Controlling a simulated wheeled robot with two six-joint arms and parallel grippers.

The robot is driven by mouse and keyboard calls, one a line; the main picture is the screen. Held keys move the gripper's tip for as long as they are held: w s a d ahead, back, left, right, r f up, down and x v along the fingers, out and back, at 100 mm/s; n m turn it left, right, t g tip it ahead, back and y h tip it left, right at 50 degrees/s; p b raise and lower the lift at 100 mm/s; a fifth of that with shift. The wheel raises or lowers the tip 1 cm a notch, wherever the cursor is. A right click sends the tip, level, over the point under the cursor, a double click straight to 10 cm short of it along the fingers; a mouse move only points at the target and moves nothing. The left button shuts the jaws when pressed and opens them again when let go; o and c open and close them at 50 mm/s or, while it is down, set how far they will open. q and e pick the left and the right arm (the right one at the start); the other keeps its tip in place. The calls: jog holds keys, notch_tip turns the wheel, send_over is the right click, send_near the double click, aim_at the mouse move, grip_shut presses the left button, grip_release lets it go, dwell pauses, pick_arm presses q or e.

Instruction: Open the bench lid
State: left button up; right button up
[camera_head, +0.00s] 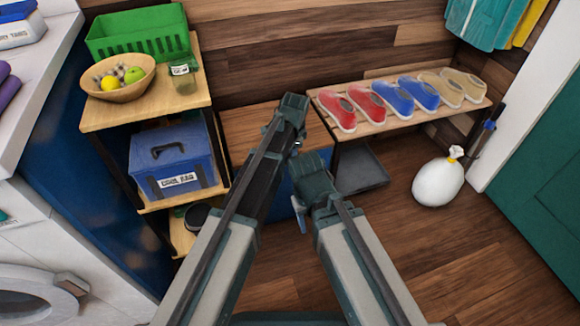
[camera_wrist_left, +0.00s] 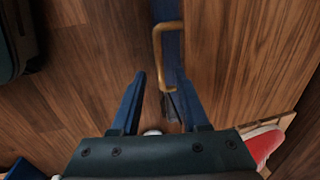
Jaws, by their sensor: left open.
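The bench stands between the shelf unit and the shoe rack. Its wooden lid (camera_head: 248,122) is down, and part of its blue front (camera_head: 284,197) shows below. My arms hide much of it. In the left wrist view the wooden lid (camera_wrist_left: 240,55) is on the right, with a brass handle (camera_wrist_left: 158,48) at the blue front edge. My left gripper (camera_wrist_left: 160,80) is open, and the handle's lower end appears between its fingertips; I cannot tell whether they touch. In the head view my left gripper (camera_head: 296,140) is mostly hidden. My right gripper (camera_head: 303,205) points down beside it, its jaws unclear.
At left a shelf unit (camera_head: 192,103) holds a green basket (camera_head: 137,34), a fruit bowl (camera_head: 118,76) and a blue cool bag (camera_head: 174,158). At right are a shoe rack (camera_head: 372,122) and a white sack (camera_head: 437,182). The floor (camera_head: 420,250) at right is clear.

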pick_arm(q)
jog(key=f, duration=0.1)
jog(key=f+b, duration=0.2)
jog(key=shift+w+a+f, duration=0.1)
jog(key=shift+w+f, duration=0.15)
jog(key=shift+w, duration=0.05)
pick_arm(e)
notch_tip(320, 180, down, 4)
jog(key=shift+r, duration=0.25)
pick_arm(q)
grip_shut()
dwell(0.8)
